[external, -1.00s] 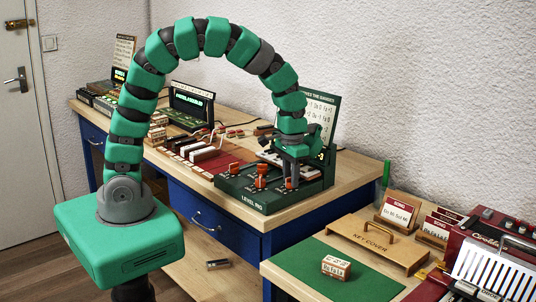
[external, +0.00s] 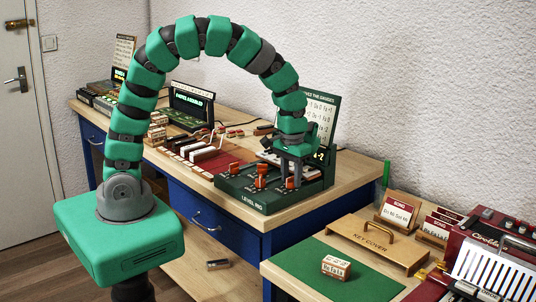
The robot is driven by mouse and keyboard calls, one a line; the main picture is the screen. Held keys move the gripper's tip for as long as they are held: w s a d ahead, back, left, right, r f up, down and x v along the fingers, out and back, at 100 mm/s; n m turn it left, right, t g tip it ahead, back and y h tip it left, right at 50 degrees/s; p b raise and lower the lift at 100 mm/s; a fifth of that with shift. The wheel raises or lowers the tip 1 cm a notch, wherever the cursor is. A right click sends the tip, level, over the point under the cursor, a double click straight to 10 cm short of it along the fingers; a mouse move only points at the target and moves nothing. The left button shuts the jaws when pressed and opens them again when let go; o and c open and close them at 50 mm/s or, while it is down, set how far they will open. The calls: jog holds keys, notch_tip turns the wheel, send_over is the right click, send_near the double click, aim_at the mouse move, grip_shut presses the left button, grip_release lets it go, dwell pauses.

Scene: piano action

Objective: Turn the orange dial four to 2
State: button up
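The dark green dial board (external: 228,187), marked LEVEL RIG, stands on the wooden bench with several orange dials on its top. One orange dial (external: 261,183) stands clear near the front middle. Another orange dial (external: 290,183) is at the right, under my gripper (external: 291,178). My gripper points straight down, with its grey fingers around or just beside that right dial. The view is too small to tell whether the fingers touch or grip it. The dial numbers cannot be read. The board's upright green panel (external: 331,118) is partly hidden by my arm.
A dark red mat with white bars (external: 205,155) lies left of the board. A small green-lit display (external: 193,103) stands behind. A second bench at the front right holds a green mat (external: 300,262), a wooden key cover (external: 372,243) and a red accordion (external: 500,250).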

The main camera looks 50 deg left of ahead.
aim_at(291, 177)
jog(key=shift+r, duration=0.1)
notch_tip(291, 177, up, 14)
jog(key=shift+f+p, duration=0.25)
jog(key=shift+p, duration=0.05)
dwell(0.4)
